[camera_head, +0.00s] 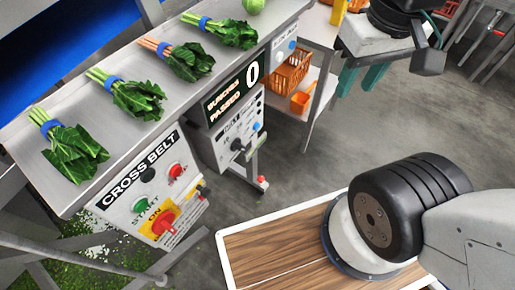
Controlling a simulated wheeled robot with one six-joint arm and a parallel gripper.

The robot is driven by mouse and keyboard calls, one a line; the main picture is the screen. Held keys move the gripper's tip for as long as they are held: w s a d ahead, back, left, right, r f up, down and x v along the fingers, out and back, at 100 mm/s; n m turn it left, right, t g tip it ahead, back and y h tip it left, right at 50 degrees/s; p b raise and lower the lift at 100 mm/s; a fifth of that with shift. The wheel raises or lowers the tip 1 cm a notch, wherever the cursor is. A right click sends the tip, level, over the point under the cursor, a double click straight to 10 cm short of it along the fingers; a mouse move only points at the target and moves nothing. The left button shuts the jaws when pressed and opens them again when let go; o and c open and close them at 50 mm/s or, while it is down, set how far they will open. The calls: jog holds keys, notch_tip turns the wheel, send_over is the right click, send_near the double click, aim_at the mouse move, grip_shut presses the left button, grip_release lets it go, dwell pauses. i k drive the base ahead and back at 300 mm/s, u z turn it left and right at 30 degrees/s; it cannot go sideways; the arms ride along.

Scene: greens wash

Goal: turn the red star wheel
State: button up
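A red rotary handle (162,222) on a yellow plate sits low on the white CROSS BELT panel (125,200), beside the word ON. A small red knob (262,181) shows on a grey stand further right, below the counter panel. I cannot tell for certain which of these is the star wheel. My gripper (361,80) is at the upper right, with two teal fingers pointing down and a gap between them. It looks empty and is well away from both red parts.
Several bunches of greens (138,98) lie on the metal belt table (85,120). The CROSS BELT panel also has a red button (177,170). Orange baskets (290,75) stand on a shelf at the back. Grey floor (330,160) is open between the shelf and my base.

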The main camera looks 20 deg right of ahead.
aim_at(261, 179)
jog(key=z, duration=1.95)
jog(key=i, duration=2.8)
jog(key=u, duration=4.2)
